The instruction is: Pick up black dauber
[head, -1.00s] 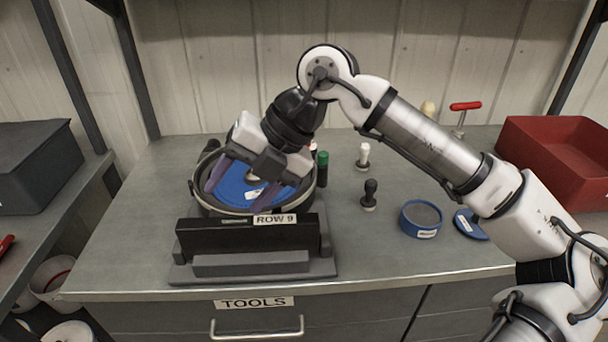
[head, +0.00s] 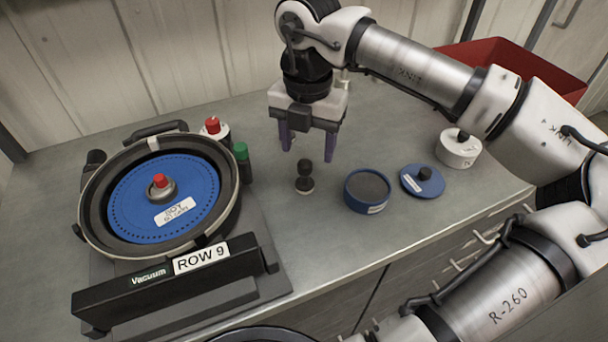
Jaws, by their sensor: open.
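The black dauber (head: 305,177) stands upright on the grey bench, right of the seed meter; it has a round black knob and a wider base with a pale band. My gripper (head: 307,151) points down just above and apparently behind it in the head view, its two purple fingers spread apart with nothing between them. The dauber's knob shows just below the fingertips, and I see no contact. The exact height of the fingers over the bench is hard to tell.
The seed meter with its blue disc (head: 190,190) fills the left. Red-capped (head: 213,128) and green-capped (head: 242,160) bottles stand beside it. A blue tin (head: 368,190), its lid (head: 422,181) and a white container (head: 459,148) stand right. A red bin (head: 495,62) is behind my arm.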

